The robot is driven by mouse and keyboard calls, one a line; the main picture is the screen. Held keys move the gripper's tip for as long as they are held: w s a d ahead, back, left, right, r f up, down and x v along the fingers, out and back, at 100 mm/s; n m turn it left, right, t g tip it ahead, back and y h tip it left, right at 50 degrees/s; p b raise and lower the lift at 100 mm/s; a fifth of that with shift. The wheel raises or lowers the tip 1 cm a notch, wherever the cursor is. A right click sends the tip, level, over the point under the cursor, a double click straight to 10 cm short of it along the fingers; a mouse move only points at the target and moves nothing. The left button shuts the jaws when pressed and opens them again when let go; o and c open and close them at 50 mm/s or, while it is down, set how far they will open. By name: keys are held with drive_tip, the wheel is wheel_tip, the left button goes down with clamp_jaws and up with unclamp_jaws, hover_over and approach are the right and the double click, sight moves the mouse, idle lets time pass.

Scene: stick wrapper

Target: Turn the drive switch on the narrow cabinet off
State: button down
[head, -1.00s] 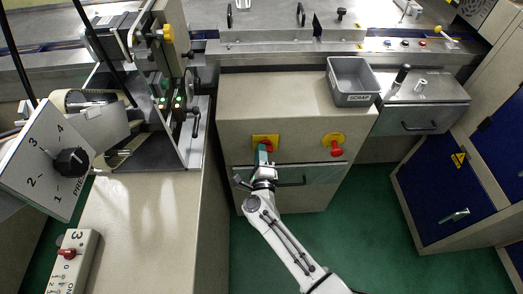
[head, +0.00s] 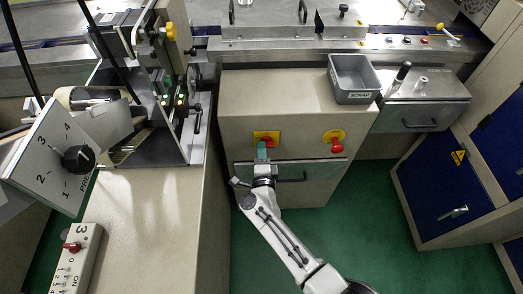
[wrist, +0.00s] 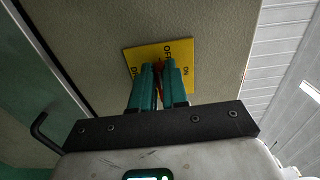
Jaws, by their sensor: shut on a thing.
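The narrow cabinet (head: 290,105) stands in the middle of the head view. Its drive switch is a red handle (wrist: 160,67) on a yellow plate (wrist: 185,52) marked OFF and ON. In the head view the yellow plate (head: 267,135) is at the upper left of the cabinet front. My gripper (head: 262,148) reaches it from below. In the wrist view my gripper's two teal fingers (wrist: 159,70) are on either side of the red handle, shut on it. The fingers hide most of the handle, so its exact angle cannot be told.
A red emergency button (head: 337,146) on a yellow disc sits to the right on the same front. A drawer handle (head: 292,179) lies below, close to my wrist. A grey scrap bin (head: 355,82) stands on top. Green floor is free at the lower right.

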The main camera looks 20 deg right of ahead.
drive_tip(key=shift+f, duration=0.1)
drive_tip(key=c, duration=1.1)
unclamp_jaws()
drive_tip(key=shift+c, duration=0.2)
drive_tip(key=p+v, duration=0.1)
drive_tip(key=v, duration=0.9)
drive_tip(key=shift+s+a, duration=0.15)
drive_tip(key=shift+s, duration=0.25)
